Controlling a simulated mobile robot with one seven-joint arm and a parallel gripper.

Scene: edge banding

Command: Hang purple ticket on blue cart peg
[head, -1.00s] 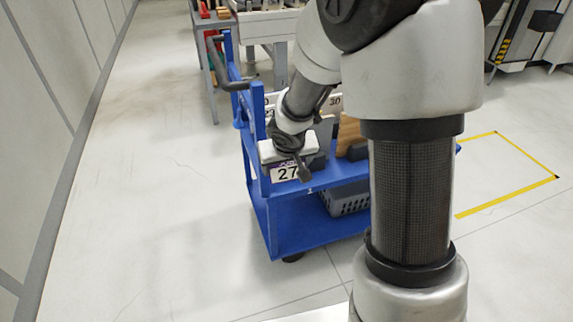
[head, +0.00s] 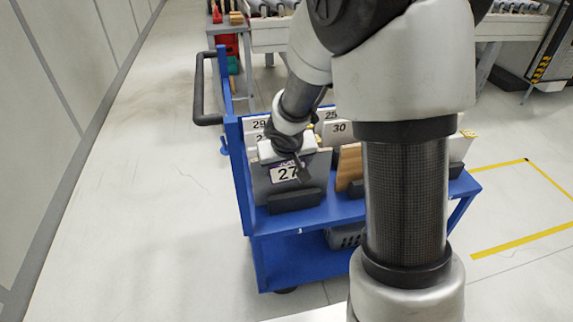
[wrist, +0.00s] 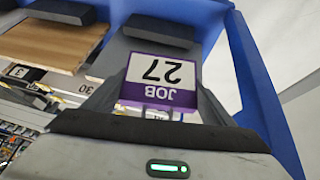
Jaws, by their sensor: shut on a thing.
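The purple ticket (head: 283,174) is a white card with a purple band and reads JOB 27. It also shows upside down in the wrist view (wrist: 160,80), between the fingers of my gripper (wrist: 160,105). My gripper (head: 287,158) is shut on the ticket near its purple band. In the head view it holds the ticket over the left end of the blue cart (head: 330,216), in front of grey panels. The blue cart frame (wrist: 262,80) also shows on the right in the wrist view.
White number cards, such as 29 (head: 259,124) and 30 (head: 339,128), stand behind my gripper. Brown boards (head: 349,167) stand on the cart. A grey crate (head: 345,237) sits on the lower shelf. The floor left of the cart is clear.

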